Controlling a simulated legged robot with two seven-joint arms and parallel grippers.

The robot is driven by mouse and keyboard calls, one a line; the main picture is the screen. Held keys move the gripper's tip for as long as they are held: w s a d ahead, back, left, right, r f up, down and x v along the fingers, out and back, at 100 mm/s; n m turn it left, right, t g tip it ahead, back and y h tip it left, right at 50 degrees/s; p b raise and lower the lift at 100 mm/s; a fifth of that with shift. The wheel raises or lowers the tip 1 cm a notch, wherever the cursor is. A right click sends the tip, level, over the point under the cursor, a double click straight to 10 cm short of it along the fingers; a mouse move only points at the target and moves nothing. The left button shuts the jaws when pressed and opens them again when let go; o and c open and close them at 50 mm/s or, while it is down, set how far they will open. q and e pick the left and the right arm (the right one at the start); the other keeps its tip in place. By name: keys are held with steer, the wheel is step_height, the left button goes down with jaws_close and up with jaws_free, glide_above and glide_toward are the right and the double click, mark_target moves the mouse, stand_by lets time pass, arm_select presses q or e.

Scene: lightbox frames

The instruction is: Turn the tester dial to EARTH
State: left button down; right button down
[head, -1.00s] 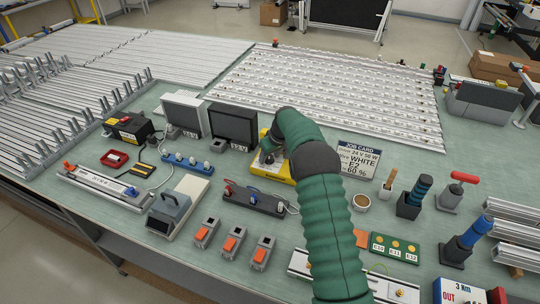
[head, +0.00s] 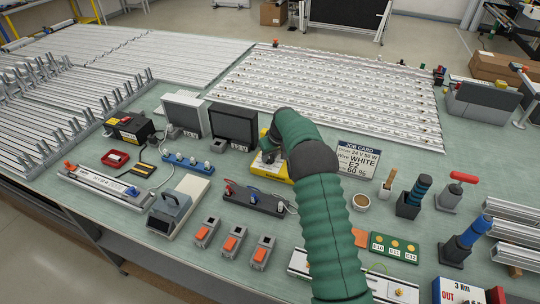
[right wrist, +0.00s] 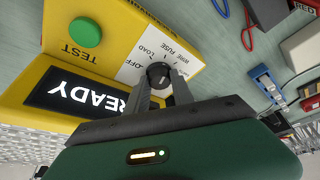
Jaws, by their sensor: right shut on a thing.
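The yellow tester (head: 270,170) stands on the bench behind my right arm, which hides much of it in the head view. My right gripper (head: 268,154) reaches down onto its top. In the right wrist view the tester (right wrist: 103,22) shows a green TEST button (right wrist: 86,32), a dark screen (right wrist: 75,95) reading READY and a black dial (right wrist: 158,75) on a white scale. My right gripper (right wrist: 163,90) is shut on the dial. The labels OFF, LOAD, WIRE and FUSE show. I cannot see an EARTH label or tell where the dial points. My left gripper is not in view.
A job card (head: 357,158) stands to the right of my arm. A dark power strip (head: 254,199) and several orange-tipped connectors lie in front. Two box-like screens (head: 232,124) stand left of the tester.

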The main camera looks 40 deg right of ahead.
steer(key=m+p, duration=0.1)
steer(key=m+h, duration=0.1)
steer(key=m, duration=0.1)
steer(key=shift+a+r+m+p, duration=0.1)
steer(key=shift+r+m+p, duration=0.05)
steer(key=shift+m+p, duration=0.2)
steer(key=m, duration=0.2)
steer(key=m+g+h+p, duration=0.1)
steer(key=shift+w+m+h, duration=0.15)
steer(key=shift+m+h, duration=0.15)
steer(key=shift+m, duration=0.05)
steer(key=m+g, duration=0.1)
steer(key=m, duration=0.2)
steer(key=shift+w+a+m+h, duration=0.1)
steer(key=shift+m+h, duration=0.2)
steer(key=shift+w+m+g, duration=0.1)
steer(key=shift+m+g, duration=0.8)
steer(key=shift+m, duration=1)
steer(key=c, duration=1.3)
jaws_free()
steer(key=shift+c, duration=0.2)
steer(key=shift+o, duration=1.2)
